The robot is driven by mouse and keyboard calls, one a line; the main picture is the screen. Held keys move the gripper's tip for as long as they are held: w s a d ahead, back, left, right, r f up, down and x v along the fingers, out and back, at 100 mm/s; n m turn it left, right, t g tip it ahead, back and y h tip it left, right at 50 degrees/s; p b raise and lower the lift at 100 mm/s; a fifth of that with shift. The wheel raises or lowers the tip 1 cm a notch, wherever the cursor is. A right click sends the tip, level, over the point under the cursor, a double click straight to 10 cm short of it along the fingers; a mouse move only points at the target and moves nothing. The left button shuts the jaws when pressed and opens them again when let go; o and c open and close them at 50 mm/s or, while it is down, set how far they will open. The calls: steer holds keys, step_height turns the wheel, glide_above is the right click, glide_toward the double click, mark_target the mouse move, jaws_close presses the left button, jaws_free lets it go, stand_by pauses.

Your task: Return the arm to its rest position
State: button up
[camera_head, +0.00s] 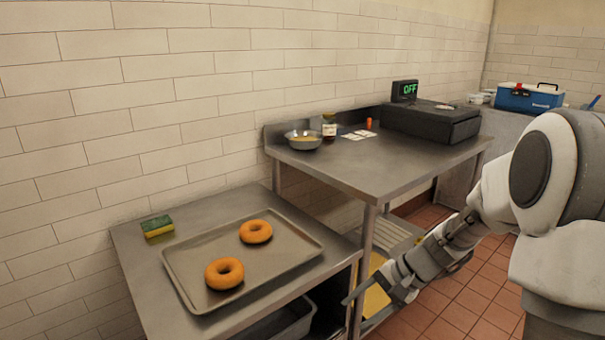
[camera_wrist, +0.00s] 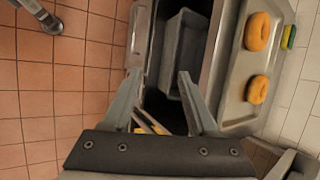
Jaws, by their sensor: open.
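My gripper (camera_wrist: 158,88) is open and empty in the wrist view, its two fingers spread. In the head view, my gripper (camera_head: 362,290) hangs low beside the right edge of the low steel table (camera_head: 140,262), in front of the taller table's lower shelf. My arm reaches down and left from the right side of the picture. A baking tray (camera_head: 188,292) on the low table holds two bagels, one nearer (camera_head: 213,281) and one farther (camera_head: 247,238). Both also show in the wrist view (camera_wrist: 257,89) (camera_wrist: 258,31). No bagel touches my gripper.
A green and yellow sponge (camera_head: 157,227) lies left of the tray. A grey bin (camera_wrist: 181,50) sits under the low table. Tiled floor (camera_head: 460,296) is open at the right.

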steer(key=s+d+r+n+t+h, duration=0.2)
steer(key=s+r+n+t+h, duration=0.4)
steer(key=s+r, duration=1.2)
step_height(320, 180, up, 20)
steer(key=s+n+g+h+p, duration=0.1)
steer(key=s+n+p, duration=0.1)
steer(key=p, duration=1.9)
steer(key=shift+g+p, duration=0.3)
steer(key=shift+g, duration=0.1)
